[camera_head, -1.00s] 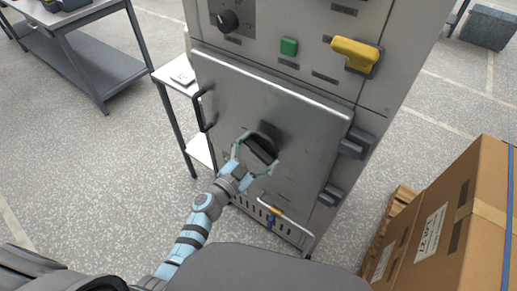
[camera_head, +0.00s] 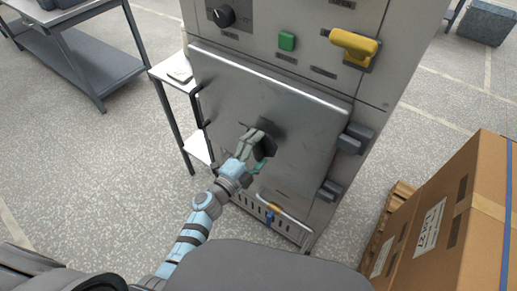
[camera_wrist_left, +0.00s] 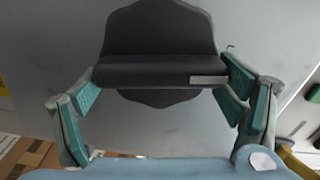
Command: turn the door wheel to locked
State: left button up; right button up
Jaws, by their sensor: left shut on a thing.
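The door wheel (camera_head: 267,146) is a dark knob with a raised grip bar, on the grey cabinet door (camera_head: 225,92). In the left wrist view the wheel (camera_wrist_left: 160,40) has a lobed disc, and its bar bears a small pale mark at the right end. My left gripper (camera_head: 258,152) is at the wheel, with its fingers around the bar. In the left wrist view the teal finger pads of the left gripper (camera_wrist_left: 162,82) are at the bar's two ends, shut on it. Part of the wheel is hidden by the fingers in the head view. My right gripper is out of view.
Above the door are a black knob (camera_head: 222,16), a green button (camera_head: 287,41) and a yellow handle (camera_head: 354,45). Dark latch blocks (camera_head: 355,138) sit on the right edge. A cardboard box (camera_head: 450,215) stands at right, a side table (camera_head: 178,72) at left.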

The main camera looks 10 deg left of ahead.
pick_arm(q)
jog(key=shift+m, duration=1.2)
jog(key=o, duration=1)
jog(key=shift+w+f, duration=0.1)
jog(key=v, duration=1.2)
